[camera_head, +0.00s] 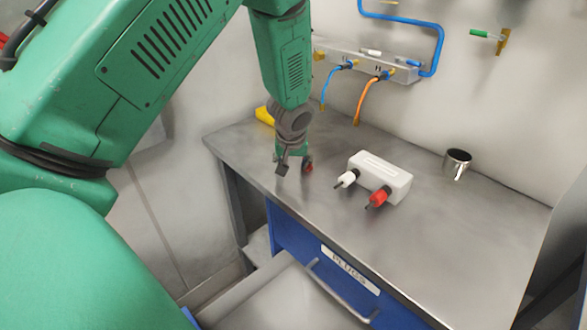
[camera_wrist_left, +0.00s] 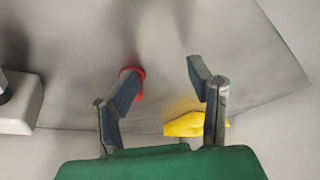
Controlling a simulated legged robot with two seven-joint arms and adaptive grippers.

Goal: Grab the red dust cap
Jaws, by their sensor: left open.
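A small red object, which looks like the red dust cap (camera_head: 310,169), is at the far part of the grey metal table, right at my left gripper. My left gripper (camera_head: 295,165) points down over the table there and is open. In the left wrist view, the red cap (camera_wrist_left: 138,72) shows around and behind the tip of the left finger, which hides much of it. It is not between the two fingers (camera_wrist_left: 162,73). I cannot tell whether the finger touches it. My right gripper is not in view.
A white block (camera_head: 389,175) with a white plug and a red plug (camera_head: 377,199) stands to the right. A yellow object (camera_head: 264,115) lies behind the gripper. A metal cup (camera_head: 456,163) stands farther right. A blue drawer unit (camera_head: 300,240) is below the table (camera_head: 440,230).

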